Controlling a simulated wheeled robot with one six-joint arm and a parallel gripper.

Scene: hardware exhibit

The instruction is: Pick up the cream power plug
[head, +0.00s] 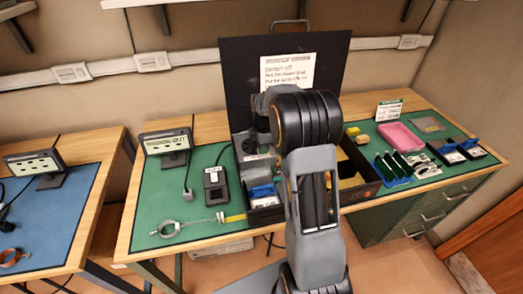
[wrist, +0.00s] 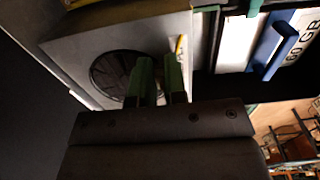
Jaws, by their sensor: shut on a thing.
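My gripper shows in the wrist view (wrist: 160,76), with its two green fingers close together over a grey box with a round dark grille (wrist: 118,76). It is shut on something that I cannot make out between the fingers. A thin yellowish sliver (wrist: 180,46) shows beside the right fingertip; I cannot tell what it is. In the head view my arm and the open black case hide most of the gripper.
The open black case (head: 235,75) has its lid standing at the back. Blue-labelled drives (wrist: 272,46) are close to the gripper.

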